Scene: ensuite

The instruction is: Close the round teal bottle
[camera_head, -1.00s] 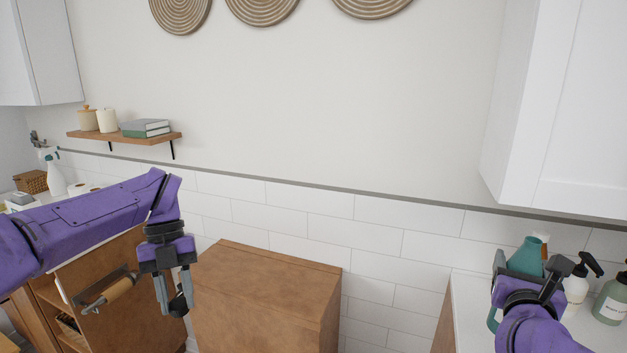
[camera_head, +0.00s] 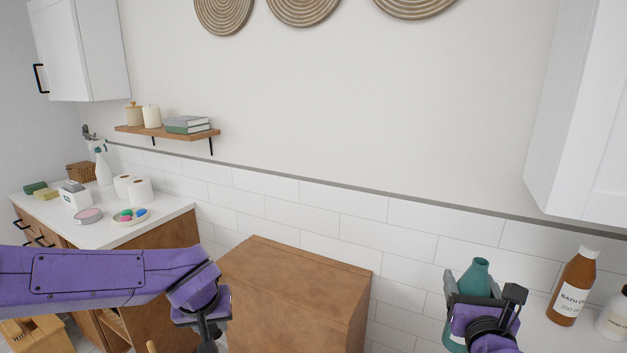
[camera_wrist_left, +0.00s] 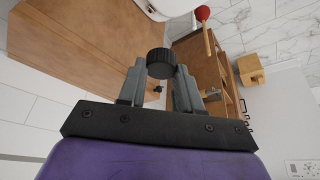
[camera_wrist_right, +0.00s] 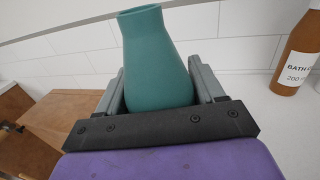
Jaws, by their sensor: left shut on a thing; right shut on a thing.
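The round teal bottle (camera_head: 480,277) is in my right gripper (camera_head: 484,300), at the lower right of the head view. In the right wrist view the bottle (camera_wrist_right: 158,60) stands between the two fingers, slightly tilted, with its narrow neck bare and no cap on it. My left gripper (camera_wrist_left: 160,78) is shut on a black ribbed round cap (camera_wrist_left: 161,63), held at the fingertips. In the head view the left gripper (camera_head: 208,335) is at the lower edge, and the cap is hard to make out there. The two grippers are far apart.
A brown bath oil bottle (camera_head: 574,287) and a pale bottle (camera_head: 613,316) stand on the right counter. A wooden cabinet (camera_head: 290,290) lies between my arms. The left counter (camera_head: 160,218) holds soaps, rolls and a spray bottle. A wall shelf (camera_head: 167,136) is above.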

